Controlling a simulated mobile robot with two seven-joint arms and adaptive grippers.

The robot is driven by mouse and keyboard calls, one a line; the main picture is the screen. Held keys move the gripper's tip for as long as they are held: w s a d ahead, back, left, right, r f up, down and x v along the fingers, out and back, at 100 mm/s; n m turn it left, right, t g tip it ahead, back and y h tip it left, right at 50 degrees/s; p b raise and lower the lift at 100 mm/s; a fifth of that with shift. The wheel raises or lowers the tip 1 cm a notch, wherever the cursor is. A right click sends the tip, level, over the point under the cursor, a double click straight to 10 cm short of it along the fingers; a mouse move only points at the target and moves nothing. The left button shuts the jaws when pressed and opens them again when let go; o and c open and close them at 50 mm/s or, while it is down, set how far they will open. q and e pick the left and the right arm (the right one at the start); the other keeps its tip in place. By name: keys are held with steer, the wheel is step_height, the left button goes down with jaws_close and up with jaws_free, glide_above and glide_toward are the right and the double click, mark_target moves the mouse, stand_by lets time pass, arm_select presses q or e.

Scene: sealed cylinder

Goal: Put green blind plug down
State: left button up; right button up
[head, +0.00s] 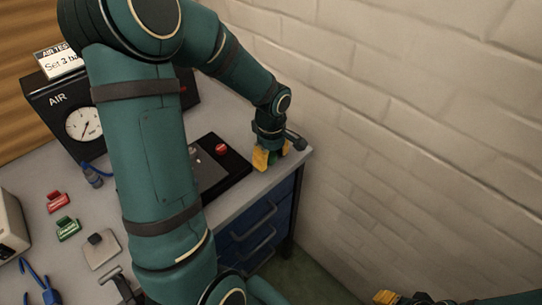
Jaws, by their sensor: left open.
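My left gripper (272,156) has yellow fingertips and points down at the bench's right corner, beside a black panel. It is open. A small green bit (287,147) shows by its fingers; it may be the green blind plug, but it is too small to be sure. Whether it touches the bench or the fingers cannot be told. Another green piece (68,229) with a pale label lies on the bench at the left, near a similar red piece (58,201). My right gripper (385,297) shows only partly at the bottom edge, off the bench, its jaws unclear.
The black panel (236,172) with a red button lies left of my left gripper. A black AIR gauge box (66,113) stands at the back left. A grey plate (101,250) lies at the front. A brick wall (410,140) rises close on the right. Blue drawers (258,225) sit below.

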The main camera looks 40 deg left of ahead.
mark_target(271, 154)
arm_select(q)
steer(key=shift+r+p, duration=0.3)
steer(key=shift+r, duration=0.1)
step_height(271, 154, up, 12)
steer(key=p, duration=0.3)
steer(key=w+d+f+m+h, duration=0.25)
steer(key=d+f+m, duration=0.55)
steer(key=d+f, duration=0.7)
steer(key=s+d+f+m, duration=0.3)
steer(key=s+d+f, duration=0.1)
steer(key=d+f, duration=0.1)
steer(key=s+d+f+m+t+h, duration=0.1)
steer(key=s+d+f+m, duration=0.3)
steer(key=f, duration=0.4)
steer(key=shift+s+d+t, duration=0.3)
steer(key=shift+s+d, duration=0.1)
steer(key=shift+s, duration=0.15)
steer(key=shift+r, duration=0.1)
steer(key=shift+c, duration=0.5)
steer(key=shift+a, duration=0.1)
